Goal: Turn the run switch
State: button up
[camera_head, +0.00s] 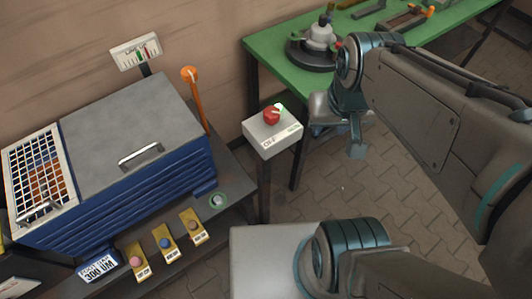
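The run switch is most likely the red knob (271,116) on top of a small grey box (262,137) on a dark post. The box's front label is too small to read surely. My gripper (338,130) hangs just right of the box, apart from the knob, seen at an angle. Its fingers partly overlap in view, so I cannot tell whether they are open or shut. I see nothing held in it.
Left stands a blue ribbed machine (130,195) with a grey lid (135,110), a wire cage and an upright orange-topped lever (192,90). Yellow-plated buttons (165,243) line its front ledge. Behind my arm is a green workbench (270,65) with tools. Paved floor lies below my gripper.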

aim_at(272, 114)
jog(key=u, duration=0.4)
jog(key=k, duration=2.15)
jog(key=z, duration=0.35)
jog(key=i, duration=0.35)
jog(key=z, duration=0.15)
